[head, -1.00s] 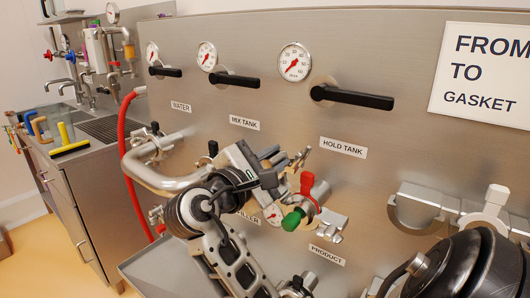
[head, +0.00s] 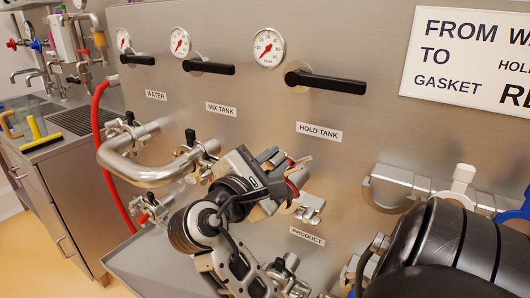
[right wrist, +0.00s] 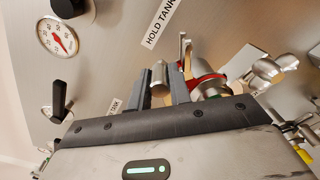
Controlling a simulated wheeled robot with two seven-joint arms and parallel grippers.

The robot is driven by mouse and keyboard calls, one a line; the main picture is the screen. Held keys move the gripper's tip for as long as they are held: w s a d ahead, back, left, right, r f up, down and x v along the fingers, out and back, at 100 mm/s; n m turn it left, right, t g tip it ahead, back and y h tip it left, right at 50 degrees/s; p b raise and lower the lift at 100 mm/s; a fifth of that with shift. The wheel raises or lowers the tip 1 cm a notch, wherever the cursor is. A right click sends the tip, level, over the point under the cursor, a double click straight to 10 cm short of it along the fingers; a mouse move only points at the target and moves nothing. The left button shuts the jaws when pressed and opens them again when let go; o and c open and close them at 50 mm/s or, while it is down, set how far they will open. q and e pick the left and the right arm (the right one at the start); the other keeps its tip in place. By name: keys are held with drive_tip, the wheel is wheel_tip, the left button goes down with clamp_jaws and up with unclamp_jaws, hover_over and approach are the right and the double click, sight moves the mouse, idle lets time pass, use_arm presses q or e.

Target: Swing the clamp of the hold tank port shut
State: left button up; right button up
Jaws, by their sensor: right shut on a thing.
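My right gripper (head: 284,160) is at the panel just below the HOLD TANK label (head: 319,132). In the right wrist view, my right gripper (right wrist: 159,78) has its two dark fingers shut on a small rounded metal piece, which looks like part of the port's clamp. The hold tank port itself is mostly hidden behind the gripper in the head view, so I cannot tell how far round the clamp sits. A red ring-shaped part (right wrist: 206,79) shows just right of the fingers. My left gripper is not in view.
A bent steel pipe (head: 147,177) stands out left of the gripper, by the mix tank port. A metal clamp (head: 311,207) sits just below right, above the PRODUCT label (head: 307,236). Black valve handles (head: 333,83) and gauges (head: 268,47) are above. A red hose (head: 97,130) hangs left.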

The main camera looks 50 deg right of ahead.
sight(288, 179)
idle(0.3)
drive_tip(key=shift+s+d+f+b, duration=0.1)
drive_tip(key=shift+s+f+b, duration=0.15)
drive_tip(key=shift+s+f, duration=0.45)
drive_tip(key=shift+s+d+f+b, duration=0.1)
drive_tip(key=shift+s+f+b, duration=0.15)
drive_tip(key=shift+s+f, duration=0.4)
drive_tip(key=shift+s+r, duration=0.15)
drive_tip(key=shift+s+f+b, duration=0.35)
drive_tip(key=shift+f+b, duration=0.1)
drive_tip(key=shift+f, duration=0.3)
drive_tip(key=shift+s+f+b, duration=0.35)
drive_tip(key=shift+f+b, duration=0.05)
drive_tip(key=shift+f, duration=0.3)
drive_tip(key=o, duration=0.8)
drive_tip(key=shift+r, duration=0.25)
drive_tip(key=shift+o, duration=0.2)
drive_tip(key=shift+a, duration=0.1)
